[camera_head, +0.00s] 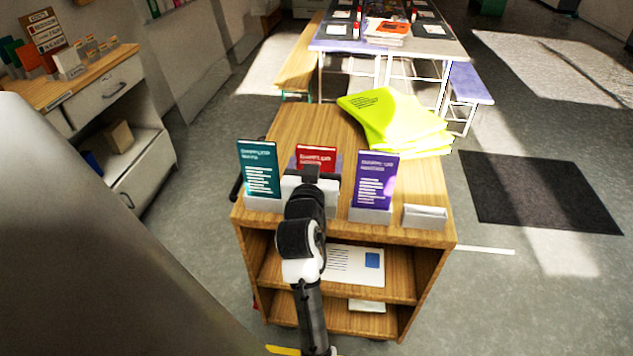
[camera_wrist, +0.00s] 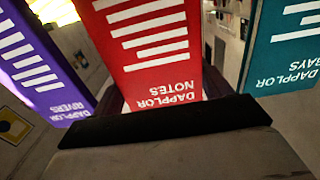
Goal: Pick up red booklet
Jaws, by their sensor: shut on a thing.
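The red booklet (camera_head: 316,153) stands upright on the wooden cart between a teal booklet and a purple booklet. My gripper (camera_head: 311,176) is in front of it and hides its lower part in the head view. In the wrist view, the red booklet (camera_wrist: 155,45) fills the middle, upside down, with the words "DAPPLOR NOTES". The dark edge of my gripper (camera_wrist: 170,118) crosses just below it, shut on the booklet. Whether the booklet is clear of its holder is hidden.
The teal booklet (camera_head: 258,168) stands close on the left and the purple booklet (camera_head: 374,181) close on the right, both in holders. An empty-looking light holder (camera_head: 425,216) sits at the cart's right corner. Yellow-green folders (camera_head: 390,120) lie behind on the wooden cart (camera_head: 330,126).

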